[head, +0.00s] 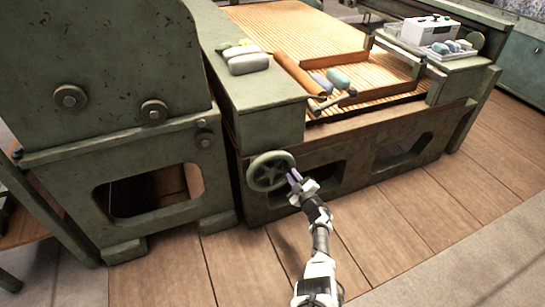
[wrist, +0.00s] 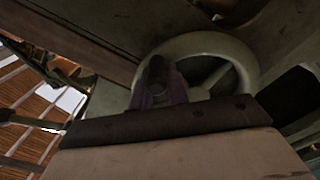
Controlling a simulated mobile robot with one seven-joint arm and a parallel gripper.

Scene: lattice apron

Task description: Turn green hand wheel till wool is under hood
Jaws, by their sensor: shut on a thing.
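The green hand wheel (head: 270,171) is on the front of the green machine, low beside the frame opening. My gripper (head: 294,177) is at the right side of its rim. In the wrist view the wheel (wrist: 205,43) fills the upper middle, and its dark round handle (wrist: 157,72) sits between my purple fingertips, which are shut on it. On the slatted lattice (head: 290,35) lie a teal lump (head: 339,78) and a grey-blue lump (head: 321,83), close to the wooden roller; I cannot tell whether either is the wool. The hood is not clearly identifiable.
A wooden roller (head: 299,73) and wooden rails (head: 375,90) edge the lattice. Pale and yellow-green lumps (head: 248,63) lie on the green top. A white box (head: 426,31) and a tray of lumps stand at right. The plank floor (head: 400,215) is clear.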

